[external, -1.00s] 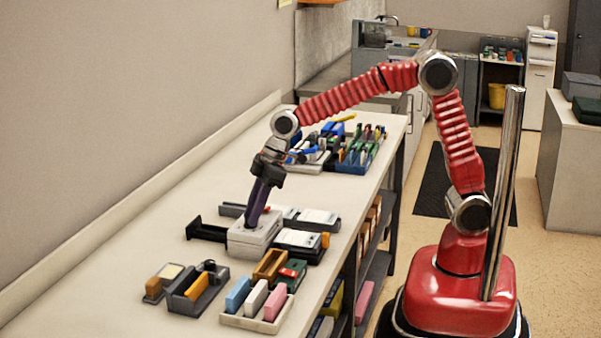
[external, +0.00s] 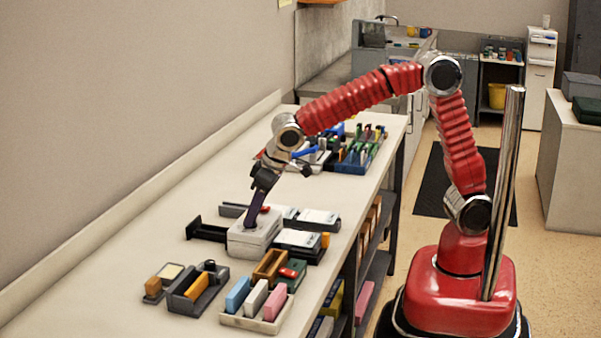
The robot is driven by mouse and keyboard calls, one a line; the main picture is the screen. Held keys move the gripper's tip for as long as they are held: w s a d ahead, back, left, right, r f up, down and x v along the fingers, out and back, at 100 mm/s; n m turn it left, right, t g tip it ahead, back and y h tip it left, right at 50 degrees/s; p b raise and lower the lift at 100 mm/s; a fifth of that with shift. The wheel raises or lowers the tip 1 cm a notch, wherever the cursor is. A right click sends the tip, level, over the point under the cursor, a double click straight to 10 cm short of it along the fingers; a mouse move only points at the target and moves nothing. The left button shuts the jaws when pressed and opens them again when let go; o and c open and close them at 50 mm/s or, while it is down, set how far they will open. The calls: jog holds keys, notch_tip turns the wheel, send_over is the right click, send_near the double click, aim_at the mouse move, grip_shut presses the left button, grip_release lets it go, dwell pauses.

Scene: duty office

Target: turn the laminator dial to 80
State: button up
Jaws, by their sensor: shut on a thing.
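The laminator (external: 254,239) is a small light-grey box on the long white bench, with a dark tray or arm sticking out to its left. My gripper (external: 251,222) points down at the top of the laminator, its dark fingers tilted. It is shut on the dial, which is small and mostly hidden by the fingers.
Close around the laminator stand a tray of coloured blocks (external: 259,311), a dark grey box with an orange block (external: 195,292), and white-topped devices (external: 299,240). Stationery organisers (external: 357,155) fill the far bench. The bench's left strip (external: 110,270) is clear.

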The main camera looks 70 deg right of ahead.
jog(key=shift+a+m+h, duration=0.1)
jog(key=shift+m+h, duration=0.2)
jog(key=shift+m, duration=0.6)
jog(key=o, duration=1.1)
jog(key=shift+c, duration=0.2)
jog(key=v, duration=1.3)
jog(key=shift+r, duration=0.3)
jog(key=shift+a, duration=0.15)
